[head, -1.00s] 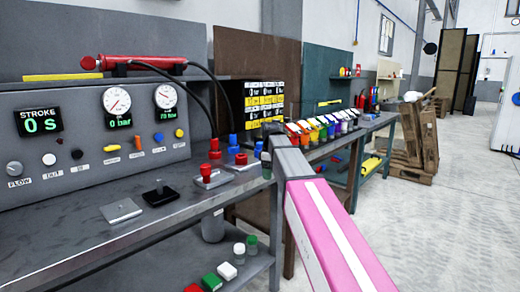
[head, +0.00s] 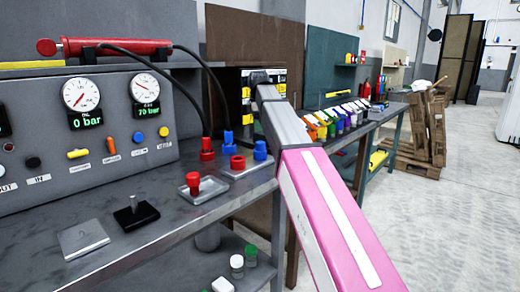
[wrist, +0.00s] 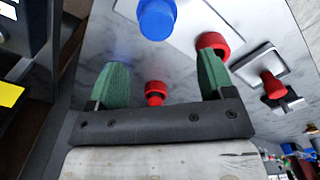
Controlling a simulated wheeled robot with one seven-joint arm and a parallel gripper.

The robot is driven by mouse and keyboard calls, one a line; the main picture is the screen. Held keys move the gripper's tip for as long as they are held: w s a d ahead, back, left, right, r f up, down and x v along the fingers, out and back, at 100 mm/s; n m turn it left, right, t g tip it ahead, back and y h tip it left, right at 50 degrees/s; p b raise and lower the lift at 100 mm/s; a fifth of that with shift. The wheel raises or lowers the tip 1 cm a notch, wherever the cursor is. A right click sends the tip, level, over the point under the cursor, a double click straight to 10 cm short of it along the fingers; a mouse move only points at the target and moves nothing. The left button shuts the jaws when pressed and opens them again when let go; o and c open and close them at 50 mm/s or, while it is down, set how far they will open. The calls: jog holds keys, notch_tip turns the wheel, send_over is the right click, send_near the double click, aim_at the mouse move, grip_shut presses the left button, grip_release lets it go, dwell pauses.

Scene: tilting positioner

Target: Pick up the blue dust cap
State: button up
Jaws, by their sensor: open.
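The blue dust cap (head: 260,150) stands at the right end of a small grey plate (head: 252,169) on the bench. In the wrist view a blue cap (wrist: 156,18) shows at the top edge, partly cut off. My gripper (wrist: 160,62) is open with two green fingers and nothing held. The blue cap lies beyond the fingertips in that view, apart from them. A red fitting (wrist: 155,92) shows between the fingers, down on the bench. In the head view my arm's end is above and behind the plate, and its fingers are not clearly seen.
A red cap (head: 238,162) shares the plate. Another blue fitting (head: 228,143) and a red fitting (head: 207,150) stand behind it, near black hoses. A red knob on a tray (head: 193,184) and a black post (head: 135,214) are nearer. The gauge panel (head: 95,150) stands left.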

aim_at(260, 142)
notch_tip(260, 142, down, 4)
jog(key=shift+r, duration=0.15)
jog(key=shift+w+d+f, duration=0.1)
jog(key=shift+d+f, duration=0.1)
jog(key=shift+f, duration=1.15)
jog(key=shift+w+d+f, duration=0.1)
jog(key=shift+d+f, duration=0.05)
jog(key=shift+f, duration=1.2)
jog(key=c, duration=1)
